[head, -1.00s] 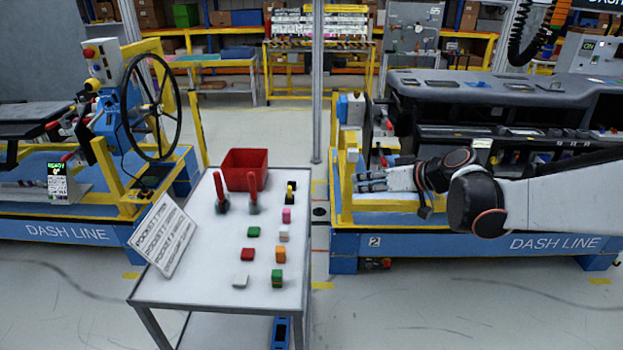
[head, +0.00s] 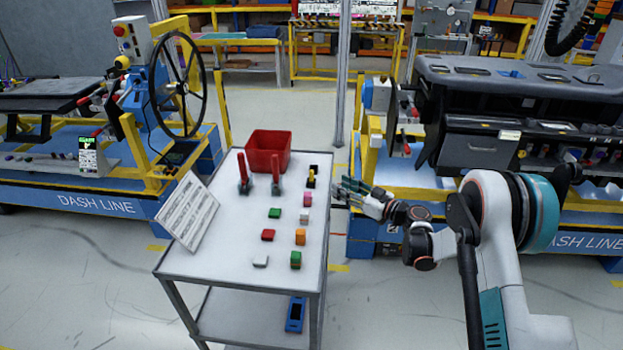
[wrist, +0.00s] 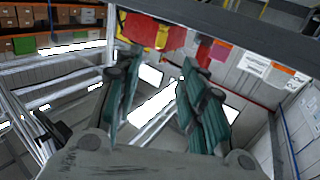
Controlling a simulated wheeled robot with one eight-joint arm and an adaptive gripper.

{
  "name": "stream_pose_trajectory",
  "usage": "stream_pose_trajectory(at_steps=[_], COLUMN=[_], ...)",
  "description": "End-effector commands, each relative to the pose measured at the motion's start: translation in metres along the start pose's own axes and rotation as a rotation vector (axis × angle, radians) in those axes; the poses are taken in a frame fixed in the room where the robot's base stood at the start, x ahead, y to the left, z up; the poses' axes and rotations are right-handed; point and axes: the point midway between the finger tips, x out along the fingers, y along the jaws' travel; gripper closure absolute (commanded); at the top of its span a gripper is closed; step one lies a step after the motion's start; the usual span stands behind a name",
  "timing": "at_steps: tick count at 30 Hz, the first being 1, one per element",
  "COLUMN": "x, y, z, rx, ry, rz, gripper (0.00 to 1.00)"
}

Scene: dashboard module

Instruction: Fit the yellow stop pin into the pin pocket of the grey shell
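The yellow stop pin (head: 312,175) appears as a small yellow piece in a black holder near the back right corner of the white cart top. My gripper (head: 342,188) is just to the right of the cart's right edge, near the pin but apart from it. In the wrist view my gripper (wrist: 160,62) has its two teal fingers spread, with nothing between them. The grey shell seems to be the dark grey dashboard body (head: 530,75) on the right stand. I cannot make out its pin pocket.
The cart (head: 215,262) carries a red bin (head: 268,152), two red-handled tools (head: 276,175), several coloured blocks (head: 300,237) and a tilted sign board (head: 188,212). A steering wheel stand (head: 180,95) is at left. A post (head: 341,85) rises behind the cart.

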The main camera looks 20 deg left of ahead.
Motion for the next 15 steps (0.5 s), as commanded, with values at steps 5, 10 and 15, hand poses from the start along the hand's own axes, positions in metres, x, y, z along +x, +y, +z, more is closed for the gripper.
stream_pose_trajectory(at_steps=[5,10,15], x=[0.025,0.058,0.079], y=[-0.001,-0.002,-0.001], z=[0.003,0.003,0.002], rx=[-0.003,-0.002,-0.002], ry=[0.004,0.004,0.003], rz=[-0.003,-0.004,-0.002], gripper=[0.63,0.63,0.63])
